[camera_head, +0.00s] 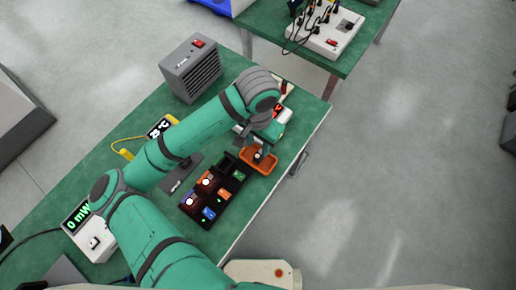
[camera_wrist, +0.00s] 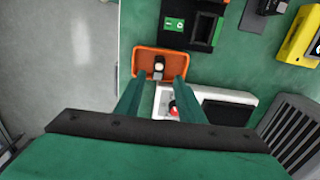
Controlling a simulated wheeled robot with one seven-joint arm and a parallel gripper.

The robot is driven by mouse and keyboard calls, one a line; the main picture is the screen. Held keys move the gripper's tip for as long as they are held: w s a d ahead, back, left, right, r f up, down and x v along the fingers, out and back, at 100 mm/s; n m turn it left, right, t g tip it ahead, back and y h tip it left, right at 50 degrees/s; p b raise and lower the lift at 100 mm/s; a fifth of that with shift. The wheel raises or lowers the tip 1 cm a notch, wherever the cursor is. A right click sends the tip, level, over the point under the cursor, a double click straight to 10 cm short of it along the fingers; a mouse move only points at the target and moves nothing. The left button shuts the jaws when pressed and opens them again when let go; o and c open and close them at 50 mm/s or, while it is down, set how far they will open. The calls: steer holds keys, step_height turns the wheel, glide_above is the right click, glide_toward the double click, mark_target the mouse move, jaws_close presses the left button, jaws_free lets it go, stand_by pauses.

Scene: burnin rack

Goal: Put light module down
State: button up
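A small dark light module with a pale round end (camera_wrist: 158,67) lies in a shallow orange tray (camera_wrist: 137,63). In the head view the tray (camera_head: 270,171) sits near the table's right edge, partly covered by my arm. My gripper (camera_wrist: 160,80) is over the tray, its two fingers spread wide. In the wrist view there is clear space between each finger and the module, and nothing is clamped. In the head view the fingertips are small and partly hidden by the wrist.
A black rack (camera_head: 216,198) with coloured, lit slots stands beside the tray. A white device (camera_wrist: 232,94) with a dark screen and red knob is on the tray's other side. A grey finned box (camera_head: 190,68), yellow meter (camera_head: 172,120) and 0 mW meter (camera_head: 93,240) stand on the green table.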

mark_target(258, 154)
step_height(258, 154, up, 6)
steer(key=shift+r, duration=0.2)
stand_by(0.6)
